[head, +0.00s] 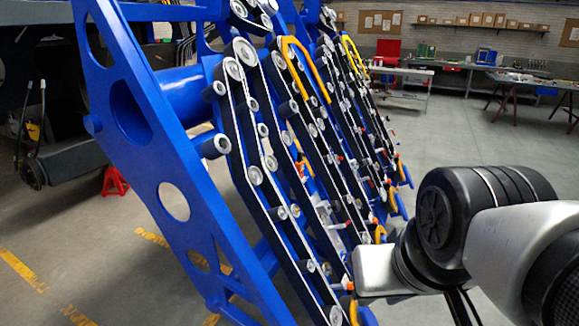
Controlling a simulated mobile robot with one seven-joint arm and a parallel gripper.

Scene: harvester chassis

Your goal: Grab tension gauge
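I cannot pick out a tension gauge for certain in the head view. The blue harvester chassis (150,140) carries rows of black belts (285,215) running over grey pulleys. Small red, orange and white parts sit among the belts, too small to name. My arm (450,215) reaches in from the right, and its silver end section (375,270) overlaps the lower right of the belt rows in the picture. I cannot make out the fingers of my gripper, nor whether anything is held.
Yellow curved bars (303,65) stand out from the belt rows. Workbenches (530,82) and a red cabinet (388,50) stand at the back right. The grey floor between them and the chassis is clear.

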